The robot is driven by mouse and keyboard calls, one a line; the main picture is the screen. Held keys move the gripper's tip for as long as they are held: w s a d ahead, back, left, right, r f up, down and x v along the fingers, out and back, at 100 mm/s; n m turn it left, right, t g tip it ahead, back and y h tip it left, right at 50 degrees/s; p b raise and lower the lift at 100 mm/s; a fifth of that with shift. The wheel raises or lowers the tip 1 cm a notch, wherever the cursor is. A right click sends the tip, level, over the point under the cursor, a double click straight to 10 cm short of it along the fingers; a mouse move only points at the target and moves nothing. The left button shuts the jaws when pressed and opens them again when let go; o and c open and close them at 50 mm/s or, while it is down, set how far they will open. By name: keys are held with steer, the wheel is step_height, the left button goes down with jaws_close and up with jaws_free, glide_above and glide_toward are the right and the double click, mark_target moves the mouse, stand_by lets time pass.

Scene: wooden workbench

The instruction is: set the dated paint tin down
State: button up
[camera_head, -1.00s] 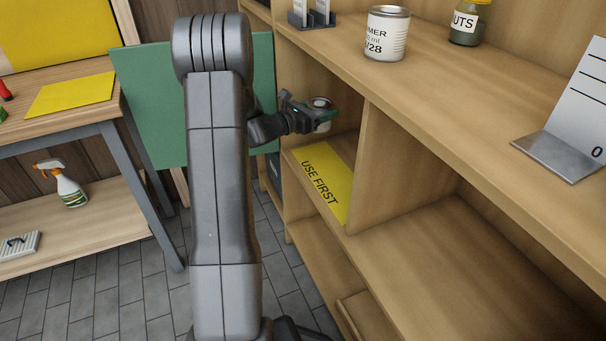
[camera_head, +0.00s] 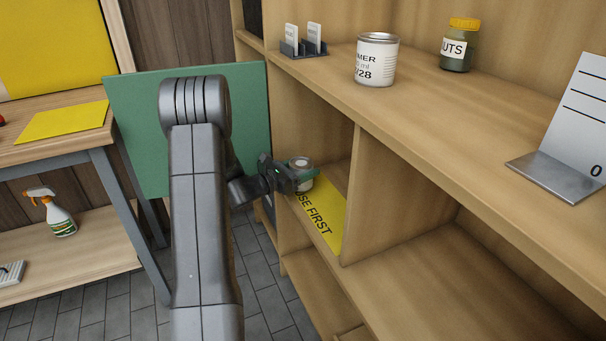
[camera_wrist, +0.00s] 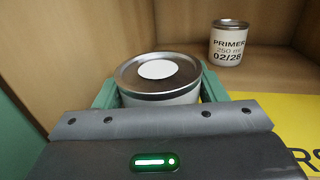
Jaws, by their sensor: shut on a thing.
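My gripper (camera_head: 300,180) is shut on a small metal paint tin (camera_head: 301,163) at the mouth of the upper left cubby. In the wrist view the held tin (camera_wrist: 158,90) is upright between green fingers, with a blank white spot on its lid; any writing on its side is hidden. A yellow mat (camera_head: 325,222) marked "USE FIRST" lies on the cubby floor, and shows at the right of the wrist view (camera_wrist: 275,115). I cannot tell whether the tin touches the surface below. Another tin (camera_wrist: 229,45), marked "PRIMER 250 ml 02/28", stands deeper in the cubby.
A larger-looking labelled tin (camera_head: 376,62), a jar with a yellow lid (camera_head: 460,45), a card holder (camera_head: 303,45) and a sign stand (camera_head: 560,150) are on the shelf top. An upright divider (camera_head: 350,195) bounds the cubby at right. A green panel (camera_head: 140,130) stands at left.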

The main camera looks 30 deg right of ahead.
steer(key=shift+f, duration=0.4)
steer(key=shift+f, duration=0.15)
steer(key=o, duration=1.2)
steer(key=shift+o, duration=0.2)
steer(key=shift+r, duration=0.2)
steer(key=s+a+p, duration=0.1)
steer(key=a, duration=1.1)
steer(key=shift+p, duration=0.35)
steer(key=shift+f, duration=0.1)
